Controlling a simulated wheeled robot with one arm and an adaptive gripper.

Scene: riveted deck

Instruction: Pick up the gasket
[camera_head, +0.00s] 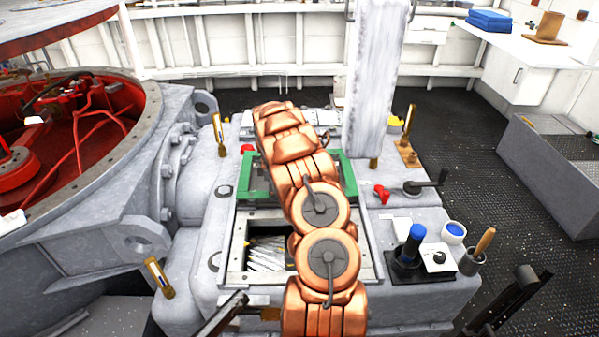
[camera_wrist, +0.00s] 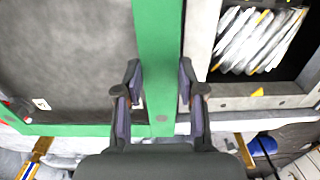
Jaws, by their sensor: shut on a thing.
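The gasket (camera_head: 350,178) is a green rectangular frame, lying over the grey housing in the middle of the head view, with my arm across it. In the wrist view, one green bar of the gasket (camera_wrist: 158,35) runs down between my two fingers, and another bar runs along the lower left. My gripper (camera_wrist: 159,80) is shut on that bar, one finger on each side. In the head view my arm hides the gripper and part of the gasket. I cannot tell whether the gasket is clear of the surface.
An open hatch (camera_head: 233,262) with pale, ribbed contents lies nearer than the gasket. A grey column (camera_head: 375,75) stands behind. A blue-topped joystick (camera_head: 414,240), a red knob (camera_head: 381,194) and a black lever (camera_head: 428,185) are to the right. A large round housing (camera_head: 150,115) is at left.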

